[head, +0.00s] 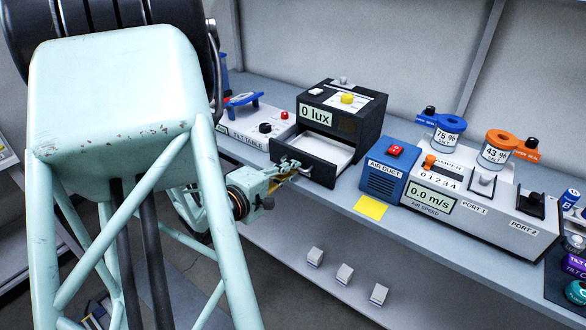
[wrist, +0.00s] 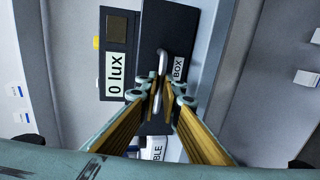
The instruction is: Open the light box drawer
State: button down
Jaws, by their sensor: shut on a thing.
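The light box (head: 350,115) is a black box with a "0 lux" display, standing on the grey shelf; its display also shows in the wrist view (wrist: 115,72). Its drawer (head: 304,160) stands pulled out towards me, with a white inside showing. A pale metal handle (wrist: 162,62) is on the drawer front, beside a label of which "BOX" can be read. My gripper (head: 288,167) is at the drawer front. In the wrist view my gripper (wrist: 160,97) is shut on the handle, its fingers hiding part of it.
A blue air duct unit (head: 381,172) stands right of the light box, with a yellow note (head: 370,207) in front. The tilt table (head: 256,122) is on the left. Several small white blocks (head: 345,273) lie on a lower surface. The space before the drawer is clear apart from my arm.

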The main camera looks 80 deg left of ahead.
jog(key=c, duration=2.8)
grip_release()
jog(key=shift+s+d, duration=0.1)
jog(key=shift+v, duration=5.9)
